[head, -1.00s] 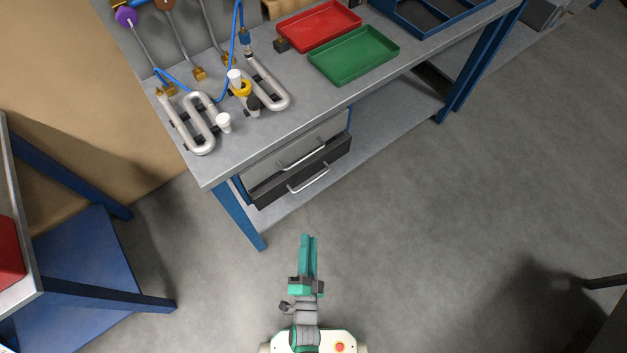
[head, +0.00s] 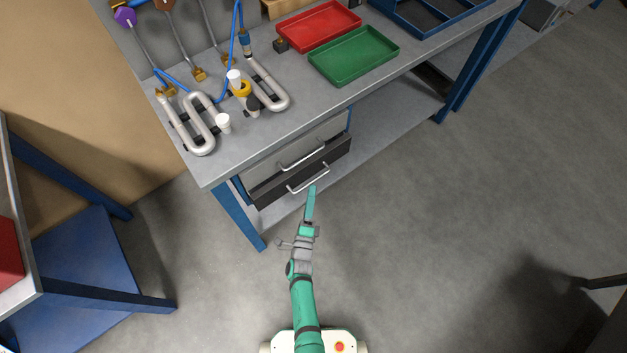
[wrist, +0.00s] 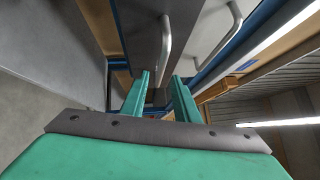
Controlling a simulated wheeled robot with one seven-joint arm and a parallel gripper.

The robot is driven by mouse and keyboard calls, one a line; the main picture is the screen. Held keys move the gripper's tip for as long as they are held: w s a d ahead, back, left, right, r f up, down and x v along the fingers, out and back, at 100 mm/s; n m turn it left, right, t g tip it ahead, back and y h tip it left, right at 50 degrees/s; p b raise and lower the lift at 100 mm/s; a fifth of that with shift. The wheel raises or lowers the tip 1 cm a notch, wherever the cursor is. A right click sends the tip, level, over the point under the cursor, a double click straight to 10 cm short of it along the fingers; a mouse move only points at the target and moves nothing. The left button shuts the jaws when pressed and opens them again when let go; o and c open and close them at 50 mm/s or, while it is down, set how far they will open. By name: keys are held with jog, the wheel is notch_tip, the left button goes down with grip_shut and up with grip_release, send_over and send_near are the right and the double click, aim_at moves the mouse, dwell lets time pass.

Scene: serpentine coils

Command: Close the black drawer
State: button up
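The black drawer (head: 301,172) is the dark lower front in the unit under the workbench, with a pale bar handle (head: 308,179). How far it stands out is hard to tell. In the wrist view the dark drawer front (wrist: 140,28) is ahead, and its handle (wrist: 166,38) rises just beyond the fingertips. My gripper (head: 312,188) is in front of the unit, its tips close to the black drawer's handle in the head view. In the wrist view the teal fingers (wrist: 161,76) are apart with nothing between them. Contact with the handle cannot be told.
A grey drawer (head: 285,156) with its own handle sits above the black one. A blue bench leg (head: 240,217) stands left of the unit. The workbench (head: 300,118) carries pipe coils, a red tray (head: 318,24) and a green tray (head: 353,55). Floor to the right is clear.

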aim_at(314, 180)
jog(key=x, duration=0.5)
jog(key=shift+w+d, duration=0.1)
jog(key=shift+w, duration=0.2)
grip_shut()
